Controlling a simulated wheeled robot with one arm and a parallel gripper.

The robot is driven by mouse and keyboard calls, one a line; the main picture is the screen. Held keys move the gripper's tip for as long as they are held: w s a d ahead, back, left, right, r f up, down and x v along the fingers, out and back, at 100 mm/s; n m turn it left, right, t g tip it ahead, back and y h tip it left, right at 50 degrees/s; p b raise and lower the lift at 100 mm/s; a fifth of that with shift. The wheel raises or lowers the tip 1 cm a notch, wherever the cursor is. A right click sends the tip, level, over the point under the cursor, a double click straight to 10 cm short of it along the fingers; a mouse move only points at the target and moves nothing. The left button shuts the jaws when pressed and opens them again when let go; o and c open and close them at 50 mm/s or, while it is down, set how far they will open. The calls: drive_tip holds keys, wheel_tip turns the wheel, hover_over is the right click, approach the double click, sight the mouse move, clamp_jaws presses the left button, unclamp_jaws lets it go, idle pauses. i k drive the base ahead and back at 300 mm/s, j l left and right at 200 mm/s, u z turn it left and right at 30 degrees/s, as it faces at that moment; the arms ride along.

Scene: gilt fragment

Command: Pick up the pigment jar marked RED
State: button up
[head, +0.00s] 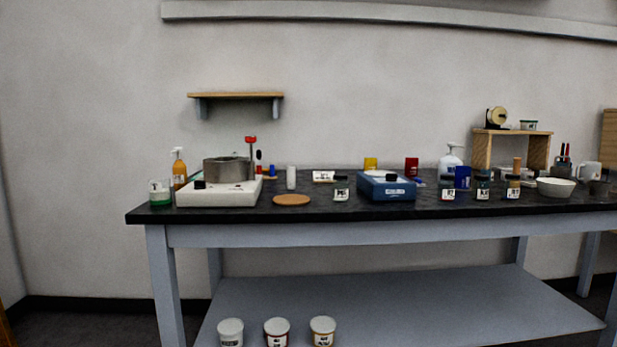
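Several small labelled jars stand on the dark bench top, and I cannot read RED for certain on any of them. Three stand near the front edge at the right: a left jar (448,194), a middle jar (483,193) and a right jar (513,191). Another small labelled jar (341,195) stands near the bench's middle. Three white-lidded tubs show low in front: a left tub (230,332), a middle tub (277,332) with a reddish band, and a right tub (323,331). Their labels are too small to read. My gripper is not in view.
The bench (300,235) has a grey lower shelf (400,305). A hotplate with a metal pot (228,169) stands left, a blue device (386,187) mid-right, a white bowl (556,187) right. Red (411,166) and yellow (370,163) containers stand behind. A cork disc (292,200) lies in front.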

sight(446, 188)
drive_tip(key=l, duration=0.6)
drive_tip(key=k+l, duration=0.15)
drive_tip(key=l, duration=1.1)
